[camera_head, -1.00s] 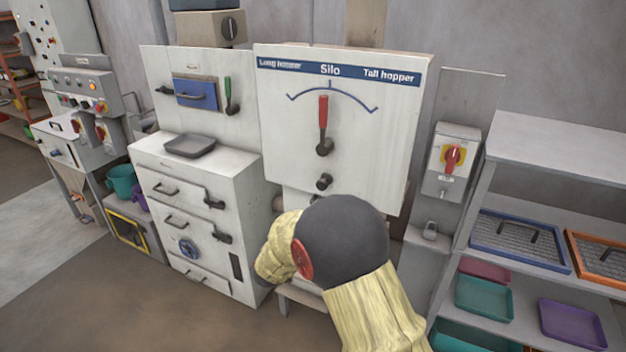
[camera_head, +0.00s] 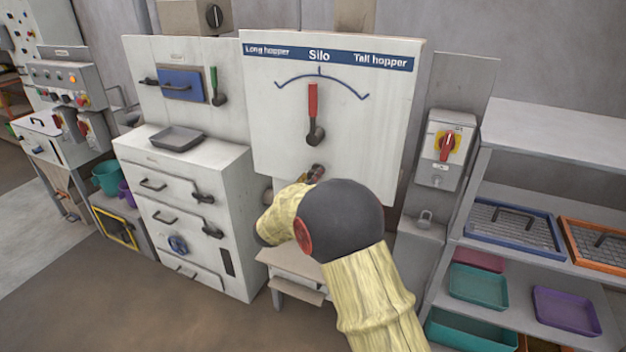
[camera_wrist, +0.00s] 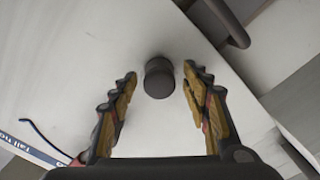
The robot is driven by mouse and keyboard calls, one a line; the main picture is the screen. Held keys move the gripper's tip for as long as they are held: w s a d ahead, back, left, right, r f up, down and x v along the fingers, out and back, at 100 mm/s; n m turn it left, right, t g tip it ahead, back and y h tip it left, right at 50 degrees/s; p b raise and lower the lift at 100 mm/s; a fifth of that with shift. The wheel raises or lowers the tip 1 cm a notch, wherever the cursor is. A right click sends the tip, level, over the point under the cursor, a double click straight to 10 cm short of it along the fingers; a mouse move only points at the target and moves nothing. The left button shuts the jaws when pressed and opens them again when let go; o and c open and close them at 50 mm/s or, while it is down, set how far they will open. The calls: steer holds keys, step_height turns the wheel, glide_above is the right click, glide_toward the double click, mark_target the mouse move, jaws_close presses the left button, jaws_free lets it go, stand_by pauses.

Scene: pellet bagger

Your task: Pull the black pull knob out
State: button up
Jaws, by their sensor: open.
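The black pull knob (camera_wrist: 158,78) sticks out of the white Silo panel (camera_head: 265,110), below the red-handled lever (camera_head: 313,105). In the wrist view my gripper (camera_wrist: 160,75) is open, with one finger on each side of the knob. Small gaps show between the knob and both fingers, so it is not gripped. In the head view the knob (camera_head: 317,171) shows just above my arm, partly covered. My gripper is mostly hidden behind my arm there.
A dark curved handle or pipe (camera_wrist: 230,25) lies beyond the knob in the wrist view. Left of the panel stands a white drawer cabinet (camera_head: 215,185) with a grey tray (camera_head: 176,138). A red-yellow switch box (camera_head: 447,145) and a tray shelf (camera_head: 560,135) are right.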

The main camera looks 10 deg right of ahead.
steer(key=shift+w+d, duration=0.25)
steer(key=shift+w, duration=0.15)
steer(key=c, duration=1.1)
jaws_close()
